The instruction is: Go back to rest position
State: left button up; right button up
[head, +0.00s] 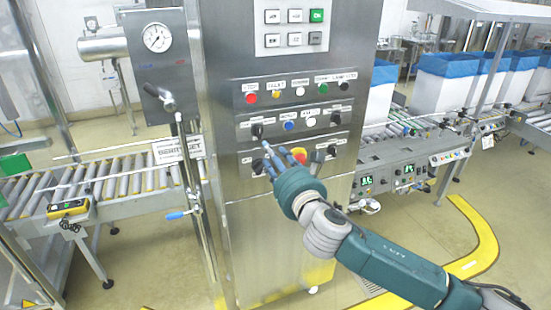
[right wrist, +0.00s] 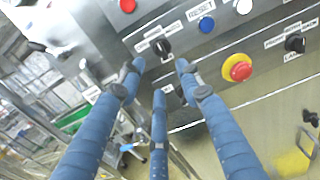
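My right arm comes in from the lower right of the head view. Its gripper (head: 267,153), with blue fingers, is in front of the steel control cabinet (head: 270,245). In the right wrist view the gripper (right wrist: 158,76) has its fingers spread apart with nothing between them. A black selector knob (right wrist: 160,47) is just beyond the fingertips; I cannot tell whether they touch it. The knob also shows in the head view (head: 257,130). My left gripper is not in view.
A red and yellow emergency button (right wrist: 237,68) and a blue reset button (right wrist: 206,24) are close to the fingers. A roller conveyor (head: 120,185) is on the left. Boxes with blue liners (head: 445,80) stand on the right conveyor. The floor at lower right is open.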

jog(key=shift+s+d, duration=0.15)
jog(key=shift+s, duration=0.3)
